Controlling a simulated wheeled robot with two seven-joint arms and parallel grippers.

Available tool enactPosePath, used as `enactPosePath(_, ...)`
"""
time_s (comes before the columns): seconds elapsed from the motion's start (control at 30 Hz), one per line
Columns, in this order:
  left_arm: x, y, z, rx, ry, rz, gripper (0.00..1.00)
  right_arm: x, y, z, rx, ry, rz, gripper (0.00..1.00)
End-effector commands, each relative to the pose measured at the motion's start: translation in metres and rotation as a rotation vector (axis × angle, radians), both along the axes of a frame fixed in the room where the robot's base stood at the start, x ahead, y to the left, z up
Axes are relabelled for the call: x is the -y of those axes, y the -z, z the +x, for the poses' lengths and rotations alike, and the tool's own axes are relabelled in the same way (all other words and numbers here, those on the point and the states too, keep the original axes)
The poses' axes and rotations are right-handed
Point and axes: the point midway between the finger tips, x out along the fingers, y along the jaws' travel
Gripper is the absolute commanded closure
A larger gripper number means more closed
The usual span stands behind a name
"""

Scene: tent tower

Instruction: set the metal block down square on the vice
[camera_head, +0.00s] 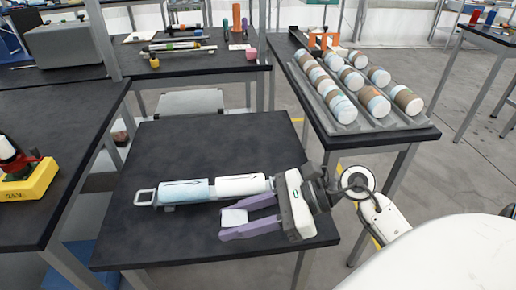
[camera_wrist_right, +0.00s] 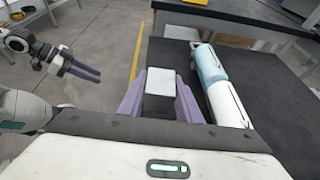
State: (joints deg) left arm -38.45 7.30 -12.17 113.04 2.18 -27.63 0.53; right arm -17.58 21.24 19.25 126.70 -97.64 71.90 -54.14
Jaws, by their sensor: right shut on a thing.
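My right gripper (camera_head: 249,219) reaches in from the right, its purple fingers shut on the metal block (camera_head: 234,217). The block shows a pale top and a dark grey side in the right wrist view (camera_wrist_right: 161,82). It is over the front table, in front of the long cylinder; I cannot tell whether it touches anything below. I cannot make out a vice in either view. My left gripper (camera_wrist_right: 86,73) shows only in the right wrist view, off to the left over the floor; its fingers lie close together and I see nothing between them.
A blue and white cylinder (camera_head: 213,189) with a metal handle (camera_head: 145,197) lies behind the block on the black table (camera_head: 150,240). A rack of rolls (camera_head: 352,80) stands at the back right. A yellow box (camera_head: 28,180) is at the left. The front-left tabletop is clear.

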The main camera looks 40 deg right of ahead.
Motion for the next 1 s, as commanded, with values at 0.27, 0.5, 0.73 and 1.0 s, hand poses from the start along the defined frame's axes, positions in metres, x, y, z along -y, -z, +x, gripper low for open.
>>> enactPosePath(0.27,-0.004,0.006,-0.014,-0.035,-0.005,0.007,0.69,0.007,-0.006,-0.002,0.002,0.020,0.000,0.98)
enactPosePath(0.5,-0.005,0.003,-0.014,-0.034,-0.007,0.007,0.69,0.008,-0.010,-0.001,0.002,0.027,0.000,0.98)
enactPosePath(0.73,-0.006,-0.012,-0.012,-0.027,-0.009,0.005,0.69,0.010,-0.023,0.002,0.000,0.039,0.000,0.98)
enactPosePath(1.0,-0.012,-0.041,-0.007,-0.013,-0.020,0.008,0.69,0.020,-0.049,0.019,-0.004,0.116,-0.001,0.98)
